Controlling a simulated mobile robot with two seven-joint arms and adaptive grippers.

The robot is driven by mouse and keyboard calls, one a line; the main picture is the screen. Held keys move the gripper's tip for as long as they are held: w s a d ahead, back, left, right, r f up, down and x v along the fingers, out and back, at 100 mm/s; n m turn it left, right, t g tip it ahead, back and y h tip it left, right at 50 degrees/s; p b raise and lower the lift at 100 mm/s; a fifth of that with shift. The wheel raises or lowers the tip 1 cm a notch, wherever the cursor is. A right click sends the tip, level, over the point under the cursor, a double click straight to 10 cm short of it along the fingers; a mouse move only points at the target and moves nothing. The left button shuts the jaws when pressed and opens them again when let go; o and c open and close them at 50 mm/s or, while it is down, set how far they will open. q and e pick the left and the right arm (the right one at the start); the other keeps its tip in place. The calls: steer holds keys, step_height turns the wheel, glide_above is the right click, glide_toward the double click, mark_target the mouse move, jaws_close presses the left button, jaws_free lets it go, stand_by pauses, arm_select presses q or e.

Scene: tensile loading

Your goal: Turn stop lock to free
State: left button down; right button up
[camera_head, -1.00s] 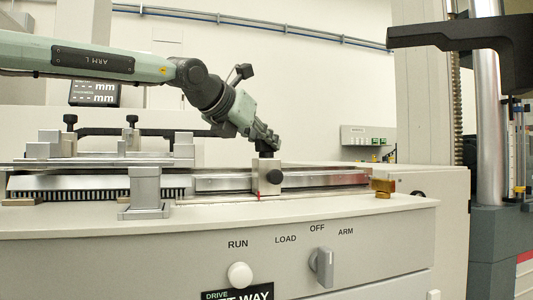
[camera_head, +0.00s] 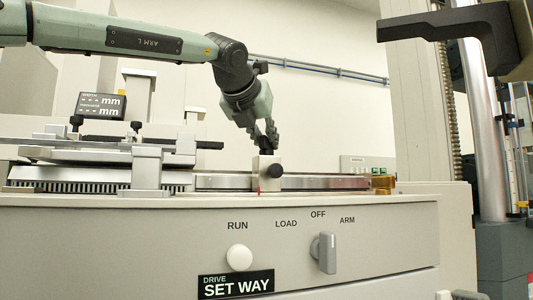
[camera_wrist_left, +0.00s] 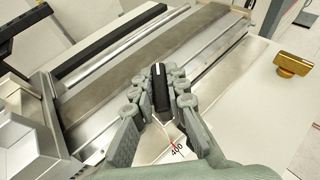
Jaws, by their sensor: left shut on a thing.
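A black lock handle with a white line (camera_wrist_left: 160,88) sits on top of the block. My left gripper (camera_head: 267,146) comes down from above, its fingers closed around that handle; the wrist view shows a finger on either side (camera_wrist_left: 163,84). The handle's lower part is partly hidden by the fingers. A red mark and the number 400 (camera_wrist_left: 177,149) show beside the stop. My right gripper is not in view.
The front panel has a grey selector (camera_head: 327,253), a white button (camera_head: 239,257) and a SET WAY display (camera_head: 236,285). A brass piece (camera_wrist_left: 293,64) lies at the rail's right end. A grey carriage (camera_head: 150,165) stands left of the stop.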

arm_select(q)
steer(key=shift+d+f+n+y+b, duration=0.1)
steer(key=shift+f+n+y+b, duration=0.15)
steer(key=shift+n+y+b, duration=0.3)
steer(key=n+y, duration=0.2)
steer(key=y, duration=0.1)
steer(key=shift+r+n+t, duration=0.25)
steer(key=shift+t, duration=0.15)
steer(key=shift+n+g+y+p, duration=0.4)
steer(key=shift+n+y+p, duration=0.15)
steer(key=shift+n+y, duration=1.45)
steer(key=shift+y, duration=0.25)
steer(key=c, duration=1.5)
jaws_free()
steer(key=shift+c, duration=0.2)
